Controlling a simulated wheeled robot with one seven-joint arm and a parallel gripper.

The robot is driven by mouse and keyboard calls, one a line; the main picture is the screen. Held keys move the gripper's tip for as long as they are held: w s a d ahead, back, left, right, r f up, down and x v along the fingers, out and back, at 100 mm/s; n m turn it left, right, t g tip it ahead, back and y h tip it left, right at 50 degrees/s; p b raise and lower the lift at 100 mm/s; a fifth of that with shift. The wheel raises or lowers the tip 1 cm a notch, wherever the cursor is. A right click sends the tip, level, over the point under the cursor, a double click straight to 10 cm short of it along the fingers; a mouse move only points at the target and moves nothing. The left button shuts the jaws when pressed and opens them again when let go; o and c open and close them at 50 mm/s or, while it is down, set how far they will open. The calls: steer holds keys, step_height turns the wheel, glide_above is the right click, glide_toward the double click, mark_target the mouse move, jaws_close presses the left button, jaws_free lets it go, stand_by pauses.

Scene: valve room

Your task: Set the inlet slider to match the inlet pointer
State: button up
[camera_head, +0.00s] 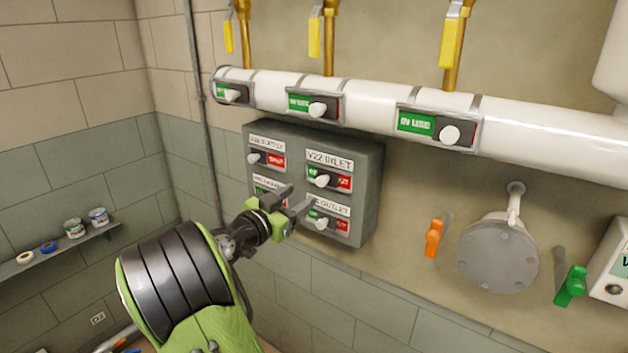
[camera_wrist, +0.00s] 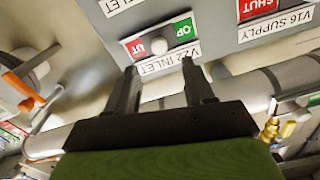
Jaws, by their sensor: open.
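The V22 INLET slider (camera_head: 322,180) is a white knob on a plate with green on the left and red on the right, on a grey wall panel (camera_head: 371,170). Its knob stands near the middle, with parts of both colours showing. In the wrist view, which is upside down, the inlet knob (camera_wrist: 152,49) shows between red "UT" and green "OP" lettering. My gripper (camera_head: 294,198) is open and empty in front of the panel, lower left of the inlet knob. In the wrist view the fingers (camera_wrist: 160,68) point toward the inlet plate, apart from the knob. I cannot identify an inlet pointer.
The panel also bears the V16 SUPPLY slider (camera_head: 254,158), an outlet slider (camera_head: 321,222) and one partly hidden by my gripper. A white pipe (camera_head: 382,97) with "IN USE" sliders runs above. An orange lever (camera_head: 433,238) and a round flange (camera_head: 497,258) are right.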

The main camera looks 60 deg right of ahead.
mark_target(320, 183)
steer(key=d, duration=0.3)
steer(key=s+d+p, duration=0.1)
steer(key=d, duration=0.3)
steer(key=shift+s+d+r, duration=0.1)
steer(key=shift+s+d, duration=0.05)
steer(key=shift+s, duration=0.05)
steer(key=shift+d, duration=0.5)
jaws_close()
